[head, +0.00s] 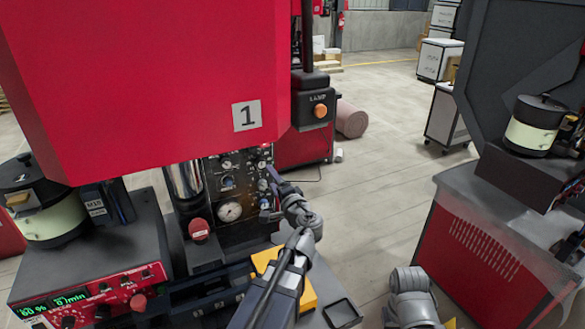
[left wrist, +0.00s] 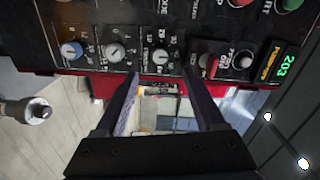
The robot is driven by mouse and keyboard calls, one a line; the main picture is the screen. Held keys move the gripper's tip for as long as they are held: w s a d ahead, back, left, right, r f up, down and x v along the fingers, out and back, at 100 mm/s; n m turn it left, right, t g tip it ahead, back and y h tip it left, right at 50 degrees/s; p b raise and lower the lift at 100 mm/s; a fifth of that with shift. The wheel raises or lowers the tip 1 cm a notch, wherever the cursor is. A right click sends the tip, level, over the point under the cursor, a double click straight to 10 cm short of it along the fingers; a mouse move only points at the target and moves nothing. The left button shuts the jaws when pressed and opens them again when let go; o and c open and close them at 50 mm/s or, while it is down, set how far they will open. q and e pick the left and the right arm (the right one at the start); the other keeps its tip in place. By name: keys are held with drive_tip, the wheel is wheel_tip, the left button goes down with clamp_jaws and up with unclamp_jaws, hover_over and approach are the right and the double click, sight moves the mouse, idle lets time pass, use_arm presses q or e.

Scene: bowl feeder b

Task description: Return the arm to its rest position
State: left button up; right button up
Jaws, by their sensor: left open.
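My left arm comes up from the bottom of the head view, and its gripper (head: 268,197) is beside the dark control panel (head: 229,183) of the red machine. In the left wrist view the two fingers of my left gripper (left wrist: 160,80) stand apart with nothing between them. They point at a dark panel with knobs, buttons and a green display (left wrist: 286,66). Whether the fingertips touch the panel cannot be told. Part of my right arm shows at the lower right of the head view; its gripper is not visible.
The red machine marked 1 (head: 150,80) fills the upper left. A black tray (head: 342,313) lies near my left arm. Another red machine (head: 490,245) stands at right. Open floor (head: 385,200) lies between them.

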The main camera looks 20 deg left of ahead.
use_arm(q)
drive_tip(key=shift+f, duration=0.1)
drive_tip(key=s+d+f+n+g+h, duration=0.2)
drive_tip(key=s+d+f+g+h, duration=0.15)
drive_tip(key=d+f, duration=0.3)
drive_tip(key=s+d+f+n+g+h, duration=0.2)
drive_tip(key=s+d+f+g, duration=0.15)
drive_tip(key=d+f, duration=0.3)
drive_tip(key=s+d+f+g+h, duration=0.2)
drive_tip(key=s+d+f+h, duration=0.1)
drive_tip(key=s+d, duration=0.4)
drive_tip(key=s+d+f+m+g+h, duration=0.1)
drive_tip(key=s+d+f, duration=0.4)
drive_tip(key=d, duration=0.5)
drive_tip(key=s+g+h, duration=0.1)
drive_tip(key=s+h, duration=0.1)
drive_tip(key=shift+s+d+g, duration=0.25)
drive_tip(key=shift+s+g, duration=0.1)
drive_tip(key=shift+g, duration=0.05)
drive_tip(key=shift+h, duration=0.25)
